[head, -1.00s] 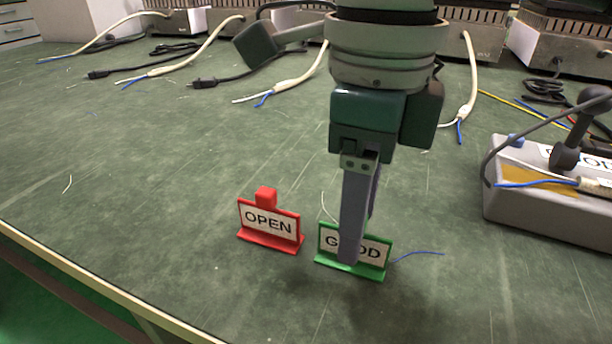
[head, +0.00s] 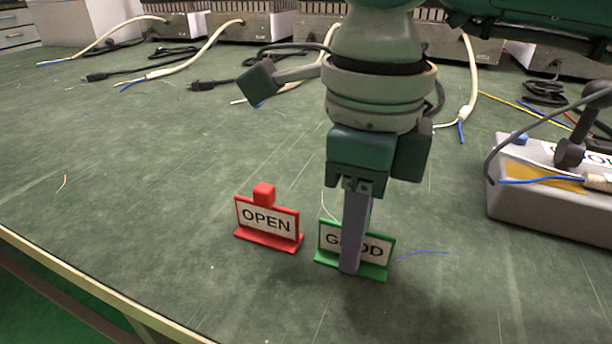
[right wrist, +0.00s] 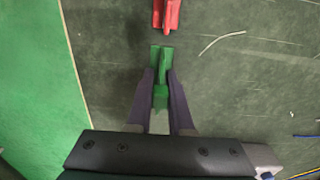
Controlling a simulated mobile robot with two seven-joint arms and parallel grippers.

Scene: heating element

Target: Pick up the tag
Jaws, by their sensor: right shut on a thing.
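A green tag (head: 377,258) reading "GOOD" stands upright on the table in the head view. A red tag (head: 267,220) reading "OPEN" stands just left of it, apart from it. My right gripper (head: 350,266) comes down from above and is shut on the green tag, with a finger covering the middle of its lettering. In the right wrist view the green tag (right wrist: 162,75) sits between the two fingers, and the red tag (right wrist: 167,12) is beyond it, clear of the fingers. My left gripper is not in view.
A grey test box (head: 545,205) with a lever and wires stands at the right. Cables (head: 190,55) and metal units line the back. The table's front edge (head: 90,288) is at lower left. The green table (head: 130,180) left of the tags is mostly clear.

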